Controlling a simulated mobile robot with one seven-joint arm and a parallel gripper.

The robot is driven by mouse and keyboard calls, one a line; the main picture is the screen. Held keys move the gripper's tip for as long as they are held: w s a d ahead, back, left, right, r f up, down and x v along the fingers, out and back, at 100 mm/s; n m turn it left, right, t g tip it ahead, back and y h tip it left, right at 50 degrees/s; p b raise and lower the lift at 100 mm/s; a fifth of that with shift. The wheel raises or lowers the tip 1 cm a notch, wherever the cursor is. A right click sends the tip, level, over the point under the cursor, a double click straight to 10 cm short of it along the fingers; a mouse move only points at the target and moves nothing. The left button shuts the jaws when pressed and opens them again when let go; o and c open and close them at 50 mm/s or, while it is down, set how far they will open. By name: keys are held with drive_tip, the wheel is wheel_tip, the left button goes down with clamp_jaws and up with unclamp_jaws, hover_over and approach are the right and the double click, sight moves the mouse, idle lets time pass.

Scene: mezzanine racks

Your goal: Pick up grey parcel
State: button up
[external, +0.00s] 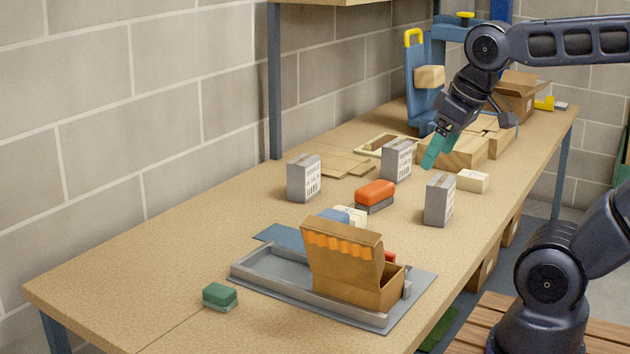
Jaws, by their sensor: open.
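Three grey box-shaped parcels with white printed labels stand upright on the workbench (190,235). One grey parcel (303,178) is at the left, another grey parcel (396,160) is farther back in the middle, and another grey parcel (439,199) is at the right near the front edge. My gripper (431,164) has teal fingers and points down above the bench, open and empty. In the picture it is just right of the back grey parcel and above the right one, apart from both. The gap between its fingers is hard to see from this side.
An orange-and-grey block (375,195) lies between the parcels. A grey tray (265,283) with an open brown carton (345,265) is in front. Wooden boxes (455,152) and a blue stand (418,85) are behind. The left bench is mostly clear; a green block (220,296) lies there.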

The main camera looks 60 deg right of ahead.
drive_tip(key=w+d+f+n+g+h, duration=0.1)
drive_tip(key=w+d+f+n+h, duration=0.1)
drive_tip(key=w+d+n, duration=0.4)
drive_tip(key=n+g+h, duration=0.3)
drive_tip(key=n, duration=1)
approach(437, 182)
drive_tip(key=x, duration=0.3)
drive_tip(key=shift+w+r, duration=0.1)
drive_tip(key=shift+w, duration=0.1)
drive_tip(key=shift+d+f+y, duration=0.3)
drive_tip(key=shift+d+f, duration=0.2)
drive_tip(key=x, duration=0.5)
drive_tip(key=shift+s, duration=0.1)
drive_tip(key=shift+x, duration=2.65)
drive_tip(key=shift+s+d, duration=0.15)
drive_tip(key=c, duration=1.2)
